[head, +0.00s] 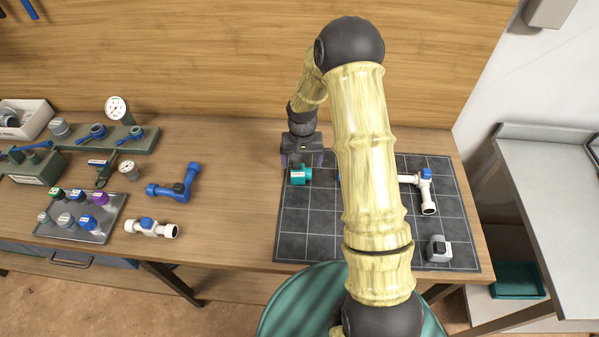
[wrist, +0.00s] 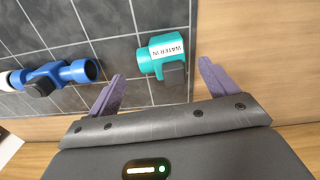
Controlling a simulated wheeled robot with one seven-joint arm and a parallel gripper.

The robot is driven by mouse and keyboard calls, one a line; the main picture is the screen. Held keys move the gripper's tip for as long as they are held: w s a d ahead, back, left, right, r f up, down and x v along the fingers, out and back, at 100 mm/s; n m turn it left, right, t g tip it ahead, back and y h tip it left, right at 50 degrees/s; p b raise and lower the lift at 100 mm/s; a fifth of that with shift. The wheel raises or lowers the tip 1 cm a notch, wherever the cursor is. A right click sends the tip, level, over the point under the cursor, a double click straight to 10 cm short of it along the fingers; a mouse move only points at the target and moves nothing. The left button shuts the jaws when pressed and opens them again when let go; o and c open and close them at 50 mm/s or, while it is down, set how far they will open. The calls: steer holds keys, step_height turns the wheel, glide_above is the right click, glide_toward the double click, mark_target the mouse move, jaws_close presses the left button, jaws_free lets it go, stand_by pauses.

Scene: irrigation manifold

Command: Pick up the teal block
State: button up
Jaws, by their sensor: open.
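The teal block (head: 301,175) lies on the dark gridded mat near its left edge. In the wrist view the teal block (wrist: 164,54) carries a white label reading "WATER IN" and has a dark grey part on its lower side. My gripper (head: 303,160) is above and just behind the block in the head view. In the wrist view my gripper (wrist: 163,88) is open, with its two purple fingers spread. The block lies ahead of the gap between the fingertips, and nothing is held.
A blue fitting (wrist: 58,72) lies left of the block in the wrist view, mostly behind my arm in the head view. A white fitting with a blue valve (head: 426,190) and a grey piece (head: 438,248) lie on the mat (head: 305,240). A blue elbow pipe (head: 176,184) lies left of the mat.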

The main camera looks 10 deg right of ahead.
mark_target(301, 169)
steer(key=shift+a+f+p, duration=0.15)
steer(key=shift+f+p, duration=0.8)
steer(key=shift+f, duration=1.5)
steer(key=shift+w, duration=0.1)
steer(key=c, duration=1.4)
